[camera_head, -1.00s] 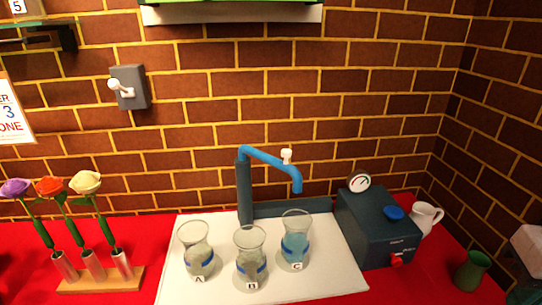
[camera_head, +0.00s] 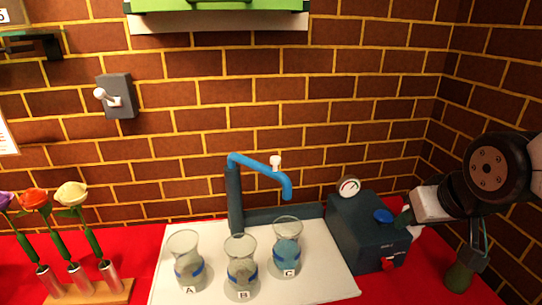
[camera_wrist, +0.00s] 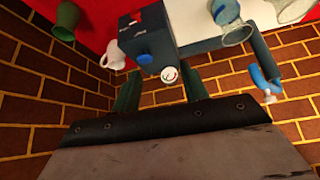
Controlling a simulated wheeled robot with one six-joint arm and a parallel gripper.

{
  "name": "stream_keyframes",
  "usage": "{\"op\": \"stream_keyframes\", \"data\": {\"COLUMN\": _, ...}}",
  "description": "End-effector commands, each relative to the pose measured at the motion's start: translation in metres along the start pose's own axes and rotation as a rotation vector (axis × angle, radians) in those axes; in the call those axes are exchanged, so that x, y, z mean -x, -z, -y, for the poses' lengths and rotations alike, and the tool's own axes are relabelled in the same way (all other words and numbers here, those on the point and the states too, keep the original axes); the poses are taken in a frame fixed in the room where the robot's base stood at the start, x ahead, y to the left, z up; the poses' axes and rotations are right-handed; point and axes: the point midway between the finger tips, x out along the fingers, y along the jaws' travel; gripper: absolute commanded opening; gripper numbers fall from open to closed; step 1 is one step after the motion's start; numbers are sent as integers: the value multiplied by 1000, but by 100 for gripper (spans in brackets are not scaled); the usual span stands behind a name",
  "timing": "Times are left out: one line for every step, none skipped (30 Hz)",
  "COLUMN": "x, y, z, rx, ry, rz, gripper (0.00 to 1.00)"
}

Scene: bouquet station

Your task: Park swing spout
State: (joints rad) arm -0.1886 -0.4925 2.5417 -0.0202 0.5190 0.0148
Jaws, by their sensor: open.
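The blue swing spout (camera_head: 258,166) sits on a dark upright post (camera_head: 235,200) behind the white board. It reaches to the right and its down-turned end is above glass vase C (camera_head: 287,252), with a white knob (camera_head: 276,162) on top. In the wrist view the spout (camera_wrist: 264,82) shows at the right edge. My gripper (camera_wrist: 161,92) is open and empty, its two dark green fingers apart with the gauge between them in the picture. In the head view my arm is at the right, beside the dark machine and well away from the spout.
Glass vases A (camera_head: 187,262) and B (camera_head: 241,272) stand near vase C on the white board (camera_head: 325,278). The dark machine (camera_head: 362,235) with a gauge (camera_head: 349,187) stands between spout and arm. A white jug (camera_wrist: 114,57) and green vase (camera_wrist: 67,20) are nearby. Flowers stand left.

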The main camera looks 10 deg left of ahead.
Motion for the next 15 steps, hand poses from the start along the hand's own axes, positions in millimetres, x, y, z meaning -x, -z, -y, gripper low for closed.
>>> {"op": "stream_keyframes", "data": {"x": -17, "y": 18, "z": 14, "rx": 33, "ry": 22, "rz": -67, "gripper": 44}}
{"op": "stream_keyframes", "data": {"x": -24, "y": 30, "z": 23, "rx": 50, "ry": 35, "rz": -116, "gripper": 44}}
{"op": "stream_keyframes", "data": {"x": -34, "y": 45, "z": 34, "rx": 71, "ry": 53, "rz": -180, "gripper": 44}}
{"op": "stream_keyframes", "data": {"x": -40, "y": 55, "z": 44, "rx": 85, "ry": 69, "rz": -228, "gripper": 44}}
{"op": "stream_keyframes", "data": {"x": -46, "y": 65, "z": 54, "rx": 99, "ry": 85, "rz": -276, "gripper": 44}}
{"op": "stream_keyframes", "data": {"x": -53, "y": 78, "z": 68, "rx": 117, "ry": 110, "rz": -341, "gripper": 44}}
{"op": "stream_keyframes", "data": {"x": -58, "y": 87, "z": 78, "rx": 129, "ry": 123, "rz": -388, "gripper": 44}}
{"op": "stream_keyframes", "data": {"x": -62, "y": 95, "z": 90, "rx": 140, "ry": 141, "rz": -437, "gripper": 44}}
{"op": "stream_keyframes", "data": {"x": -67, "y": 105, "z": 105, "rx": 154, "ry": 167, "rz": -501, "gripper": 44}}
{"op": "stream_keyframes", "data": {"x": -70, "y": 111, "z": 116, "rx": 163, "ry": 188, "rz": -548, "gripper": 44}}
{"op": "stream_keyframes", "data": {"x": -72, "y": 117, "z": 128, "rx": 173, "ry": 210, "rz": -594, "gripper": 44}}
{"op": "stream_keyframes", "data": {"x": -74, "y": 123, "z": 143, "rx": 184, "ry": 238, "rz": -654, "gripper": 44}}
{"op": "stream_keyframes", "data": {"x": -75, "y": 127, "z": 154, "rx": 190, "ry": 258, "rz": -697, "gripper": 44}}
{"op": "stream_keyframes", "data": {"x": -75, "y": 130, "z": 164, "rx": 196, "ry": 279, "rz": -738, "gripper": 44}}
{"op": "stream_keyframes", "data": {"x": -75, "y": 133, "z": 176, "rx": 201, "ry": 303, "rz": -787, "gripper": 44}}
